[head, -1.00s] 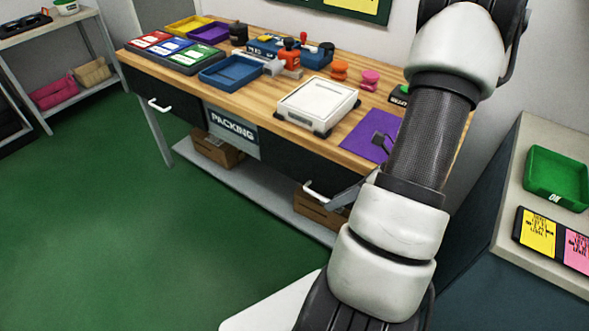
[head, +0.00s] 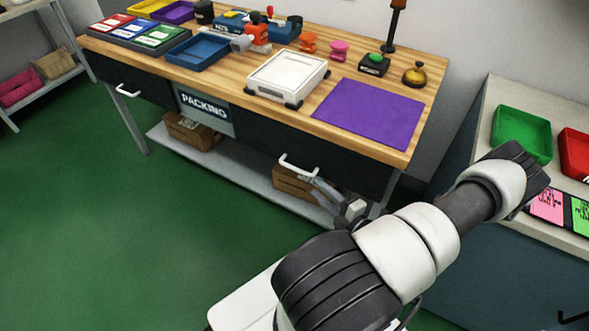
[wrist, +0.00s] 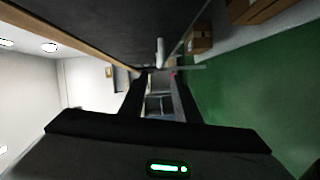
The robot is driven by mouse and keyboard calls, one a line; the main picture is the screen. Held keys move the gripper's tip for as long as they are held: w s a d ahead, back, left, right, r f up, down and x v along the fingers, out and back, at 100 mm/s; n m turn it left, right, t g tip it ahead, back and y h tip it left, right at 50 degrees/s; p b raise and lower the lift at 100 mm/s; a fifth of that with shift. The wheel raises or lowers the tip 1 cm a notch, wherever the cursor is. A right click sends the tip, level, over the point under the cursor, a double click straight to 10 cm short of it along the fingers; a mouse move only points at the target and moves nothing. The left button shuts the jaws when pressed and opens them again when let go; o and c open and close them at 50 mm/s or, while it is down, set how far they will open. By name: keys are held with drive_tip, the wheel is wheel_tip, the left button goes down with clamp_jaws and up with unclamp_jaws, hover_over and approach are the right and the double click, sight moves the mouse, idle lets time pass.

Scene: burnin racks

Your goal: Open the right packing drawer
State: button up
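The right packing drawer (head: 335,160) is a dark front under the wooden bench top, looking flush with the bench. Its white bar handle (head: 299,166) sticks out from the front. My gripper (head: 318,188) is just below and right of this handle in the head view. In the wrist view my gripper (wrist: 157,78) has its two dark fingers apart with a gap between them. The white handle (wrist: 160,52) shows just beyond the fingertips, beside the dark drawer front (wrist: 100,25). I cannot tell whether a finger touches it.
The left drawer handle (head: 128,91) and PACKING sign (head: 204,106) are further left. A purple mat (head: 370,112) and white device (head: 287,76) lie on the bench. A side counter (head: 480,120) stands right. Green floor is clear in front.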

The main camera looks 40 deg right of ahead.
sight(295, 168)
drive_tip(key=w, duration=0.4)
drive_tip(key=w+b, duration=0.1)
drive_tip(key=w, duration=0.3)
drive_tip(key=w+f, duration=0.1)
drive_tip(key=w, duration=0.3)
drive_tip(key=shift+w+b, duration=0.35)
drive_tip(key=shift+w, duration=0.05)
clamp_jaws()
